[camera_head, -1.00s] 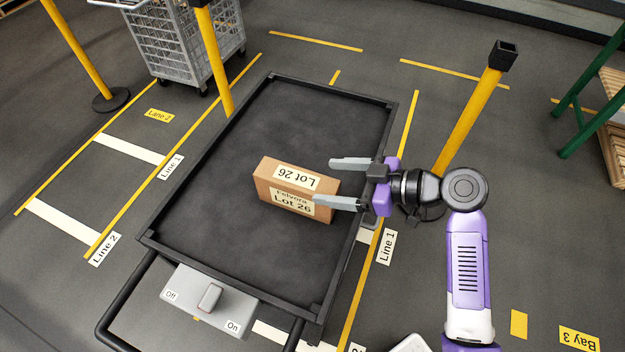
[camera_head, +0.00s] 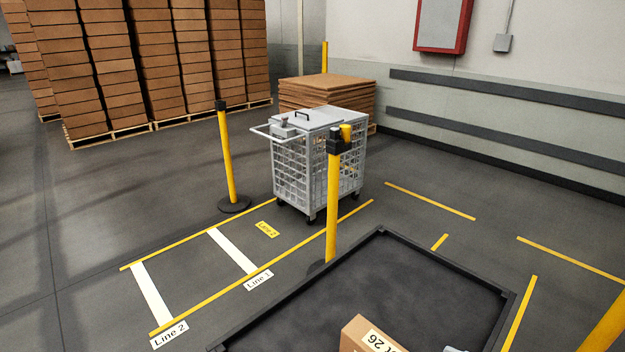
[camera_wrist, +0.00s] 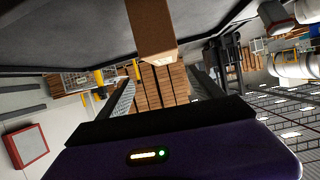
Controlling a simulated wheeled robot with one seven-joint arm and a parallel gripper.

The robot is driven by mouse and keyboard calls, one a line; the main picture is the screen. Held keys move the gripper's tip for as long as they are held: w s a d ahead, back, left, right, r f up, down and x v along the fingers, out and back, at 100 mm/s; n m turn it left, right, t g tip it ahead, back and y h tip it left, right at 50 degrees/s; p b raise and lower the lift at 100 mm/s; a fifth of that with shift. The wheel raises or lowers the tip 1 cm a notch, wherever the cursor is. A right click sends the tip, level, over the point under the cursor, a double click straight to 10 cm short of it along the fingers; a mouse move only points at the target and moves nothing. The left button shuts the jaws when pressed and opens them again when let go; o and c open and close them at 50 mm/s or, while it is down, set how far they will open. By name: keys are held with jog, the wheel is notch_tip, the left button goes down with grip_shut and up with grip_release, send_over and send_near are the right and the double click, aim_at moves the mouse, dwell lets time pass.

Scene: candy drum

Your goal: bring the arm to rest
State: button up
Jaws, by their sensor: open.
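My gripper (camera_wrist: 163,82) shows in the wrist view with its two fingers spread apart and nothing held between them. In the head view only a small grey piece of a finger shows at the bottom edge. The brown carton (camera_head: 358,333) marked 26 sits on the black cart deck, cut off by the bottom of the head view. It also shows in the wrist view (camera_wrist: 152,30), beyond the fingers. The gap between carton and fingers is hard to judge. Most of my arm is out of view.
The black-rimmed cart deck (camera_head: 470,267) fills the lower right of the head view. A yellow post (camera_head: 332,205) stands just behind it, with a grey wire cage trolley (camera_head: 290,170) beyond. Another yellow post (camera_head: 226,155) stands left. The marked floor at left is open.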

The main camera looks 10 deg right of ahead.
jog(key=d+m+t+h, duration=0.3)
jog(key=d+m+h, duration=0.6)
jog(key=s+a+n, duration=0.1)
jog(key=s+a, duration=0.4)
jog(key=s, duration=0.3)
jog(key=s+a+r+y, duration=0.1)
jog(key=s+a, duration=0.4)
jog(key=s, duration=0.4)
jog(key=s+a+n, duration=0.1)
jog(key=s+a, duration=0.5)
jog(key=s, duration=0.3)
jog(key=shift+r+n+t, duration=0.3)
jog(key=shift+a, duration=0.1)
